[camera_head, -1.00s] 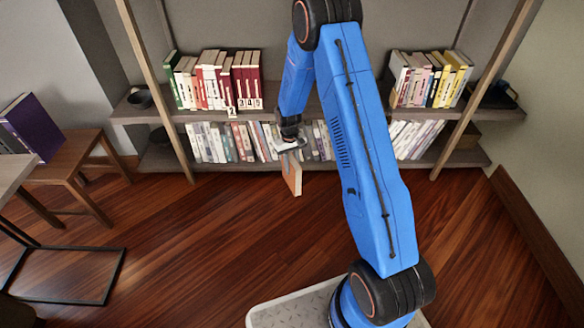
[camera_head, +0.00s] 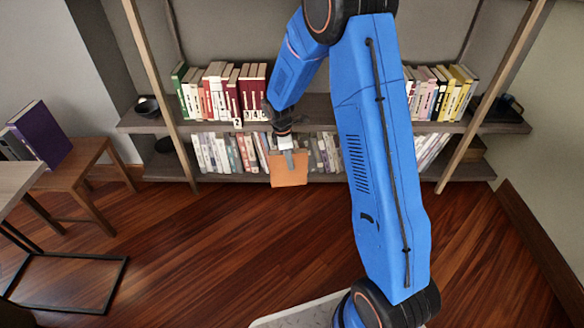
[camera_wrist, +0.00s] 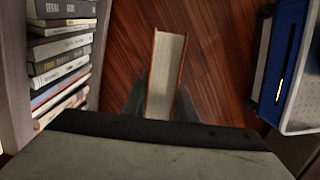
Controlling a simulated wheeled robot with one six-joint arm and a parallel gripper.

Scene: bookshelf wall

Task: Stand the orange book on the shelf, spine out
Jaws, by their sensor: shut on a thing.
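The orange book (camera_head: 289,170) hangs from my gripper (camera_head: 286,150) in the head view, its broad orange cover facing the camera. It is in front of the lower shelf row and clear of the floor. In the wrist view the book (camera_wrist: 165,75) shows its pale page edge between two orange covers, held between the two fingers of my gripper (camera_wrist: 162,100). The upper shelf board (camera_head: 320,110) holds upright books at left and right, with a stretch between them partly hidden by my arm. Its spine is not clearly visible.
Books with numbered tags (camera_head: 252,90) stand on the upper shelf at left, and more books (camera_head: 440,90) at right. A lower row (camera_head: 225,152) is behind the held book. A dark bowl (camera_head: 146,107) sits at left. A wooden stool (camera_head: 85,160) with a purple book stands far left.

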